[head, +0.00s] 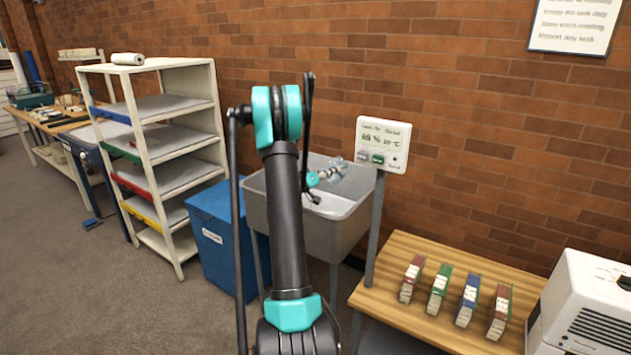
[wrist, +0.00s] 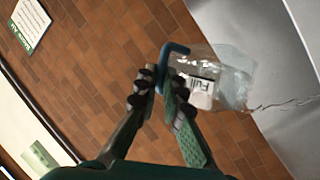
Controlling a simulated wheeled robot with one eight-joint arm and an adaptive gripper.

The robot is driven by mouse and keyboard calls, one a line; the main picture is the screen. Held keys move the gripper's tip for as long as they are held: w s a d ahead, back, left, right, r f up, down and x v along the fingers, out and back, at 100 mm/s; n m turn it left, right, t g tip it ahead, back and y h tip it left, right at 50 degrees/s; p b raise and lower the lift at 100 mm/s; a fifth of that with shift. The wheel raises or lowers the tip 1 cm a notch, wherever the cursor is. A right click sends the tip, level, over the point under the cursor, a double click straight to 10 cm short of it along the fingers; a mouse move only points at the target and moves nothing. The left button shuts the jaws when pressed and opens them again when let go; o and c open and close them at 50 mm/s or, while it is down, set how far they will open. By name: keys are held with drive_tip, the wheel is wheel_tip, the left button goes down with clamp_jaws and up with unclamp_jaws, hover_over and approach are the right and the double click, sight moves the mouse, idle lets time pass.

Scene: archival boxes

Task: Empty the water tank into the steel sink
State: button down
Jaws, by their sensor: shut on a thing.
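The water tank (wrist: 222,80) is a clear container with a blue handle and a white label reading "Full". My gripper (wrist: 158,84) is shut on the blue handle. The tank is tilted, and a thin stream runs from its far end toward the grey steel surface in the wrist view. Some water shows inside the tank. In the head view the tank (head: 334,171) is small, held over the steel sink (head: 352,222). My arm hides the sink's left part. The sink also shows in the wrist view (wrist: 285,50).
A white display panel (head: 384,143) on a post stands close to the sink's right. A blue bin (head: 212,228) and a white shelf rack (head: 150,140) stand left. A wooden table (head: 400,265) with several small boxes is at the right, beside a white machine (head: 585,300).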

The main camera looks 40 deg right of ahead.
drive_tip(key=shift+w+a+r+n+h, duration=0.25)
drive_tip(key=shift+w+r+n+h, duration=0.2)
drive_tip(key=shift+r+n+h, duration=0.25)
idle(0.6)
drive_tip(key=shift+w+a+r+n+t, duration=0.1)
drive_tip(key=shift+n+t, duration=0.2)
drive_tip(key=shift+w+a+r+n, duration=0.25)
drive_tip(key=shift+w+r+n, duration=0.15)
drive_tip(key=shift+n, duration=0.2)
drive_tip(key=shift+w+a+r+n+h, duration=0.1)
drive_tip(key=shift+w+r+n+h, duration=0.1)
drive_tip(key=shift+n+h, duration=0.2)
drive_tip(key=w+a+n+t, duration=0.1)
drive_tip(key=n, duration=0.1)
drive_tip(key=w+a+r+n+t+h, duration=0.1)
drive_tip(key=shift+w+r+n+t+h, duration=0.15)
drive_tip(key=shift+w+n+t+h, duration=0.15)
drive_tip(key=shift+w+n, duration=0.1)
